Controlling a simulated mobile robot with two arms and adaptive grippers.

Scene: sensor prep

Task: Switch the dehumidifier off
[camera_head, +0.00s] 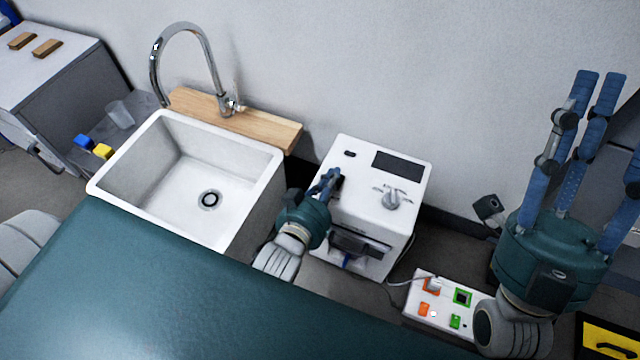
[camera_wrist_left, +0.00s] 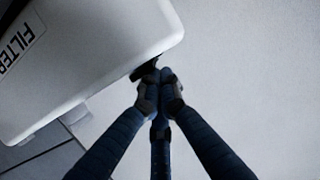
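The dehumidifier is the white box (camera_head: 362,208) right of the sink, with a dark panel (camera_head: 398,165), a grey knob (camera_head: 392,198) and a small black slot on its top. My left gripper (camera_head: 330,181) is at the top's left edge. In the left wrist view its fingertips (camera_wrist_left: 160,77) are drawn together at a small black part (camera_wrist_left: 146,69) on the white casing (camera_wrist_left: 95,50). The fingers partly hide this part, and I cannot tell whether they touch or grip it. My right gripper (camera_head: 592,135) is raised at the right, fingers spread and empty.
A white power strip (camera_head: 413,313) with orange and green switches and a plugged-in cable lies below the dehumidifier. A white sink (camera_head: 270,155) with a tap (camera_head: 209,62) stands at left. A yellow case (camera_head: 609,340) is at lower right.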

